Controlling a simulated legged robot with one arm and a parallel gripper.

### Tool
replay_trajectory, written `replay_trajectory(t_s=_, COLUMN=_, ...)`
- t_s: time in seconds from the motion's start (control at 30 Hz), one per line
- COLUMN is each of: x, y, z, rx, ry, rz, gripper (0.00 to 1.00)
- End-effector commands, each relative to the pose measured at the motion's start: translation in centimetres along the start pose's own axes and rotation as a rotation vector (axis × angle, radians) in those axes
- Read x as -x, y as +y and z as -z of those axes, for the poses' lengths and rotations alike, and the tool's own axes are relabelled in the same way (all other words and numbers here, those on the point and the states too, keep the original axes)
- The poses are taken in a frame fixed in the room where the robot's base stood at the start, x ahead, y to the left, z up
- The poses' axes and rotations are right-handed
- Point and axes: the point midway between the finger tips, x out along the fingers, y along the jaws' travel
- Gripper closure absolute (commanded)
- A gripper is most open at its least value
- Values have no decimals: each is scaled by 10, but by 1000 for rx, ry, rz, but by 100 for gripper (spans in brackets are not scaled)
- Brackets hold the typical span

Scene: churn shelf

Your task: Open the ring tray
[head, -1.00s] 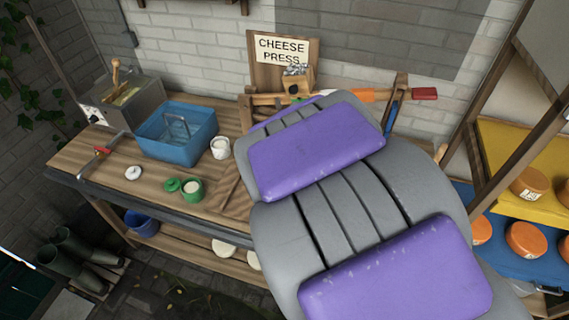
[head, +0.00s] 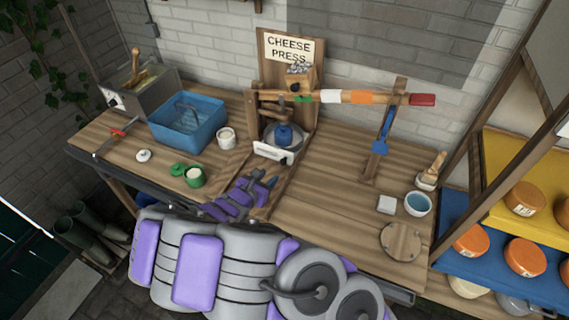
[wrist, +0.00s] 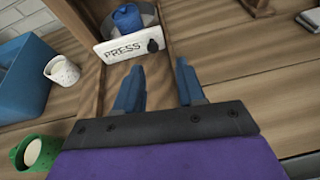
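A white panel marked PRESS (wrist: 130,46) with a dark knob (wrist: 153,46) stands at the foot of the cheese press; it also shows in the head view (head: 273,152). It looks like the front of the ring tray, and it appears closed. A blue block (head: 284,134) sits in a grey round vessel just behind the panel. My gripper (wrist: 160,68) is open and empty, with its two blue fingers apart and pointing toward the panel, short of it. In the head view my gripper (head: 264,180) is low over the bench, just in front of the panel.
The press lever (head: 345,97) reaches right above the bench. The bench right of the press is mostly clear, with a small bowl (head: 417,204) near its right end.

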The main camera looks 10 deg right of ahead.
Motion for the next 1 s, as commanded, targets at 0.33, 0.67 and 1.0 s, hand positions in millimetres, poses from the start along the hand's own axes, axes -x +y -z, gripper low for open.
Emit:
replay_trajectory(t_s=0.33, x=-10, y=13, z=25, rx=76, ry=26, rz=-48, gripper=61)
replay_trajectory(t_s=0.67, x=-62, y=12, z=26, rx=72, ry=26, rz=-43, gripper=61)
replay_trajectory(t_s=1.0, x=-124, y=18, z=29, rx=71, ry=26, rz=-45, gripper=61)
